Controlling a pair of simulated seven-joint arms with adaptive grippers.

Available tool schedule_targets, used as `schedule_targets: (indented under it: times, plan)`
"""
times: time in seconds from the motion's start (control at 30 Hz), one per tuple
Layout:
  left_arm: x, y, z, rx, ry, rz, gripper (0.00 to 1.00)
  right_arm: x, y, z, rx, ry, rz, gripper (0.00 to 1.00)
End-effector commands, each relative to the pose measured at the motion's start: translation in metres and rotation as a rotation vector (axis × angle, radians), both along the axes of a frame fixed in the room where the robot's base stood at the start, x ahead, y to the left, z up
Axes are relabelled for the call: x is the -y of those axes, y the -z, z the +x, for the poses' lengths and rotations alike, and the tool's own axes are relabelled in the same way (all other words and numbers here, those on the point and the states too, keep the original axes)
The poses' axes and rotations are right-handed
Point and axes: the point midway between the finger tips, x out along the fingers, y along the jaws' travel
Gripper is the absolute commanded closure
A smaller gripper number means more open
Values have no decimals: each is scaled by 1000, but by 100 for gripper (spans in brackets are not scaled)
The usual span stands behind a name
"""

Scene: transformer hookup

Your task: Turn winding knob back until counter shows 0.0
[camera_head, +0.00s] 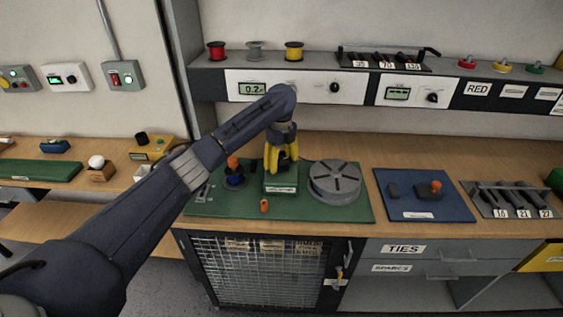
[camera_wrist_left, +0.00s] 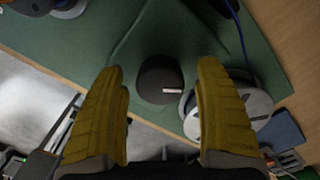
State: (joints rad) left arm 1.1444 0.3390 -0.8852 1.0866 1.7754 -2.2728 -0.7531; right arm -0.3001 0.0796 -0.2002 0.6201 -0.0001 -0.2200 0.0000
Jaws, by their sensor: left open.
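The winding knob (camera_wrist_left: 158,76) is a dark round knob with a white mark, seen in the left wrist view on a green unit. The two yellow fingers of my left gripper (camera_wrist_left: 162,70) stand open on either side of it, with a visible gap to each finger. In the head view my left gripper (camera_head: 281,168) points down over the green station, and it hides the knob there. The counter (camera_head: 251,88) on the white panel at the back reads about 0.2; the small digits are not fully clear. My right gripper is in neither view.
A grey slotted disc (camera_head: 336,182) sits right of the gripper on the green board (camera_head: 215,208). A blue spool post with an orange top (camera_head: 233,172) stands close on its left, and a small orange peg (camera_head: 264,205) in front. A blue board (camera_head: 425,205) lies further right.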

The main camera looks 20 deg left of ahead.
Motion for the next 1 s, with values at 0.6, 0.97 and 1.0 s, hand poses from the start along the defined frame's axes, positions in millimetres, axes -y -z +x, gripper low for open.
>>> schedule_targets:
  times: [0.6,0.97,1.0]
  plan:
    - [0,1,0,0,0,0,63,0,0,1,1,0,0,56]
    - [0,1,0,0,-6,1,89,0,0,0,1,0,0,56]
    - [-1,1,0,0,-12,1,89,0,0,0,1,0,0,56]
